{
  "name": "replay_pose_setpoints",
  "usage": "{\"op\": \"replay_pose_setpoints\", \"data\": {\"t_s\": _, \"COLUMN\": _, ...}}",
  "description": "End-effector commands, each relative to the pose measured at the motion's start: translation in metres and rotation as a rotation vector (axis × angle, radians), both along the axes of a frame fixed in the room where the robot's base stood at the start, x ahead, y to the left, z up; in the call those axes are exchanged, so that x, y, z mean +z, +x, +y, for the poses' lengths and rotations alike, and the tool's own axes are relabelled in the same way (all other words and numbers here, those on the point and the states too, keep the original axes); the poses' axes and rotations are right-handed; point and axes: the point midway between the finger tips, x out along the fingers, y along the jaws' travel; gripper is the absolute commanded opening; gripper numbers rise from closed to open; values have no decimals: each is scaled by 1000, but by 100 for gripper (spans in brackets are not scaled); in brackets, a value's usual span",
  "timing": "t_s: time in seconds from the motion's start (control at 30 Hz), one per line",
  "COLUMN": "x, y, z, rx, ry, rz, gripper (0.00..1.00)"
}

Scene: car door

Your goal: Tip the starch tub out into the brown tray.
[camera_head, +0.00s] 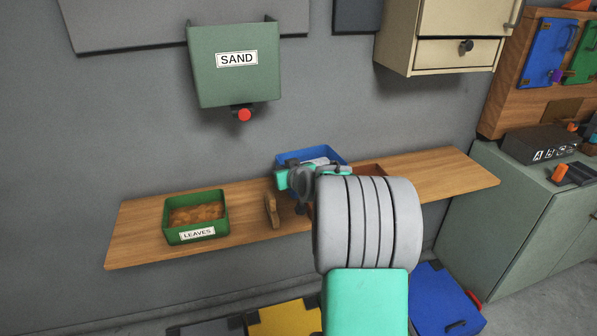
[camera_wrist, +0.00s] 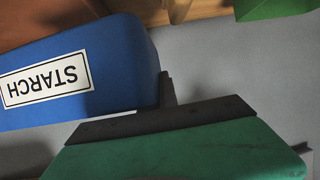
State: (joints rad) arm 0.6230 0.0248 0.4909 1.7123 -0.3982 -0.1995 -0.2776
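The blue starch tub (camera_head: 335,153) shows its rim and some pale contents behind my gripper in the head view. In the wrist view the tub (camera_wrist: 120,60) fills the upper left, its STARCH label upside down. My gripper (camera_head: 296,182) is at the tub's near left side. In the wrist view a dark finger (camera_wrist: 168,90) lies against the tub's end wall; the other finger is hidden. The gripper looks shut on this wall. I cannot tell whether the tub rests on the shelf. The brown tray (camera_head: 374,170) is mostly hidden behind my wrist, right of the tub.
A green LEAVES tub (camera_head: 195,217) stands at the left of the wooden shelf (camera_head: 150,222). A small wooden piece (camera_head: 271,210) stands between it and my gripper. A green SAND dispenser (camera_head: 235,80) hangs above. The shelf's right end is clear.

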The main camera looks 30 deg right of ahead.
Motion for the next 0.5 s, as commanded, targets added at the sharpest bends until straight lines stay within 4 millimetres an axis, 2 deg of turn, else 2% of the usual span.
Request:
{"op": "replay_pose_setpoints", "data": {"t_s": 0.03, "x": -4, "y": 5, "z": -22, "rx": -37, "ry": -3, "rz": -8, "gripper": 0}}
{"op": "replay_pose_setpoints", "data": {"t_s": 0.1, "x": -4, "y": 9, "z": -43, "rx": -78, "ry": -3, "rz": -14, "gripper": 0}}
{"op": "replay_pose_setpoints", "data": {"t_s": 0.2, "x": -3, "y": 11, "z": -60, "rx": -111, "ry": -1, "rz": -18, "gripper": 0}}
{"op": "replay_pose_setpoints", "data": {"t_s": 0.5, "x": 2, "y": 12, "z": -64, "rx": -118, "ry": 37, "rz": -28, "gripper": 0}}
